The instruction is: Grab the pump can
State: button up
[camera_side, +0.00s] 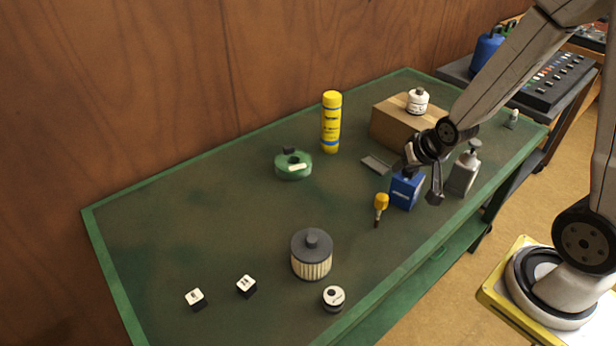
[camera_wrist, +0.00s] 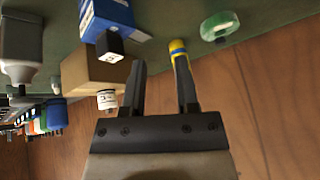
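The pump can, a grey can with a dark pump-like top (camera_side: 464,172), stands upright on the green table near its right front edge. It also shows at the upper left of the wrist view (camera_wrist: 20,38), outside my fingers.
A yellow cylinder (camera_side: 331,122), a green ring-shaped item (camera_side: 293,164), a yellow-handled tool (camera_side: 380,207) and a filter (camera_side: 312,255) stand to the left. The table's left half is mostly clear.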

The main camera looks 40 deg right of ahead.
jog(key=d+m+t, duration=0.1)
jog(key=d, duration=0.1)
jog(key=w+d+f+m+h, duration=0.1)
jog(key=d+m, duration=0.1)
jog(key=d, duration=0.1)
jog(key=d+f+m+t, duration=0.1)
jog(key=d, duration=0.1)
jog(key=shift+w+d+m+t+h, duration=0.2)
jog(key=shift+w+m+t+h, duration=0.1)
jog(key=shift+m+h, duration=0.1)
jog(key=s+d+f+m+t+h, duration=0.1)
jog(key=d+m+t+h, duration=0.1)
jog(key=d+m, duration=0.3)
jog(key=m+t+h, duration=0.3)
jog(key=m+h, duration=0.4)
jog(key=m, duration=0.3)
send_near(473, 140)
jog(key=shift+w+d+f, duration=0.1)
jog(key=shift+w+d, duration=0.35)
jog(key=shift+d, duration=0.3)
jog(key=shift+w+d+f, duration=0.1)
jog(key=shift+w+d, duration=0.35)
jog(key=shift+d, duration=0.25)
jog(key=shift+x, duration=3.9)
jog(key=shift+w+a+f, duration=0.1)
jog(key=shift+w+a, duration=0.05)
jog(key=shift+a, duration=0.05)
grip_shut()
